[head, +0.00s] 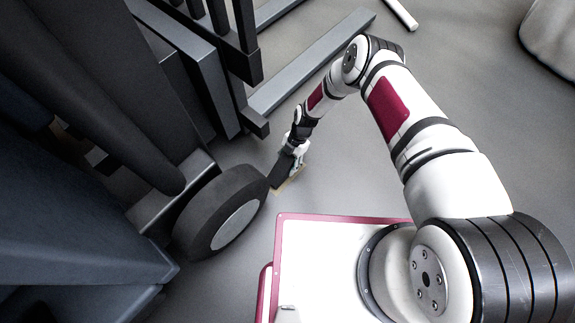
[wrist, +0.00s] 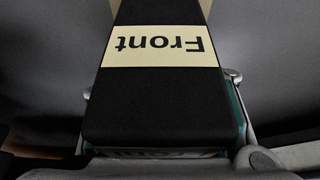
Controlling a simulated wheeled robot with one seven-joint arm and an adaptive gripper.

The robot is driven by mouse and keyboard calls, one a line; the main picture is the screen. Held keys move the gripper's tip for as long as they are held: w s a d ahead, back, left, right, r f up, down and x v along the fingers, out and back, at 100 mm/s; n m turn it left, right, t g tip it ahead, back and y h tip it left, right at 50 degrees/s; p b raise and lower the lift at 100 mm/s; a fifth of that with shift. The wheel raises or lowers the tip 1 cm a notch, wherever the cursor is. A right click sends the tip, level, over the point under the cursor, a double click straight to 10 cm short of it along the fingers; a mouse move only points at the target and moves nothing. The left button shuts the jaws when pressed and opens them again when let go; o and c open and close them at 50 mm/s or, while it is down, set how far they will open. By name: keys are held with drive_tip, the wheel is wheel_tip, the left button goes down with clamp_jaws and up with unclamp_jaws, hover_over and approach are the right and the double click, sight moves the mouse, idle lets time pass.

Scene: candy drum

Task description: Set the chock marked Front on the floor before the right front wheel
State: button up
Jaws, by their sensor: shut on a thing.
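The chock marked Front (wrist: 160,108) fills the middle of the wrist view. It is black with a cream label (wrist: 160,46) whose word reads upside down there. My gripper (wrist: 165,155) is shut on the chock, with a finger at each side of it. In the head view my gripper (head: 293,152) reaches down just right of the wheel (head: 225,208), and the dark chock (head: 281,172) shows under it beside the tyre. A pale tan edge shows at its base. I cannot tell whether the chock touches the floor or the tyre.
The dark machine (head: 60,235) with its frame and posts stands at the left, over the wheel. A grey beam (head: 310,65) lies on the floor behind my gripper. Open grey floor (head: 350,180) spreads to the right of the chock. A pale rounded object (head: 552,38) is at the far right.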

drive_tip(key=shift+f, duration=0.4)
drive_tip(key=shift+f, duration=0.15)
drive_tip(key=o, duration=1.6)
drive_tip(key=p+v, duration=0.4)
drive_tip(key=v, duration=0.8)
drive_tip(key=shift+r, duration=0.2)
